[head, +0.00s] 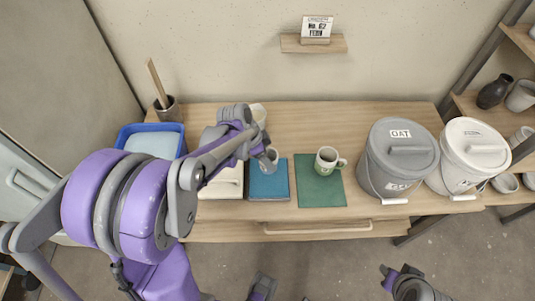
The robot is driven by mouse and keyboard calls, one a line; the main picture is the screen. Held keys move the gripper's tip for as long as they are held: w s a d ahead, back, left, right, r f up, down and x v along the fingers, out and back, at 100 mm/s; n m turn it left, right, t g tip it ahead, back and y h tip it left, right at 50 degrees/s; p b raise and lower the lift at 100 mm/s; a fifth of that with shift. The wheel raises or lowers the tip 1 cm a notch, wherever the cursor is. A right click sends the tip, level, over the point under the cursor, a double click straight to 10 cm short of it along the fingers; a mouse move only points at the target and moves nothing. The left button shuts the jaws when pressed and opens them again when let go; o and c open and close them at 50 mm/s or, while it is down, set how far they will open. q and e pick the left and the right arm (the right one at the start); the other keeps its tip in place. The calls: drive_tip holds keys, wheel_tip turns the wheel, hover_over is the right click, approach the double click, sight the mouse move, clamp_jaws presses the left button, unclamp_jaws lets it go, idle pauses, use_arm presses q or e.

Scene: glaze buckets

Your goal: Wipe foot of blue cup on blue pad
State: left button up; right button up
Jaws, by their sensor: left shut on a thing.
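My left gripper (262,155) reaches over the blue pad (268,186) and is shut on a small blue-grey cup (271,156). The cup is at the back part of the pad, partly hidden by my gripper. I cannot tell whether its foot touches the pad or is a little above it. The blue pad lies flat on the wooden table. Grey and purple parts of my right arm (408,286) show at the bottom edge; its fingers cannot be made out.
A pale cup (327,160) stands on a green mat (320,190). Right are two lidded buckets, grey (397,160) and white (466,155). Left of the blue pad are a cream pad (225,186) and a blue tub (130,132). Another cream cup (258,112) stands behind my gripper.

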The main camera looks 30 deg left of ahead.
use_arm(q)
drive_tip(key=shift+d+f+b, duration=0.1)
drive_tip(key=shift+f+b, duration=0.5)
drive_tip(key=shift+f, duration=0.2)
drive_tip(key=shift+f+b, duration=1.2)
drive_tip(key=shift+f, duration=0.45)
drive_tip(key=shift+f+b, duration=0.45)
drive_tip(key=shift+f, duration=0.15)
drive_tip(key=shift+w, duration=0.15)
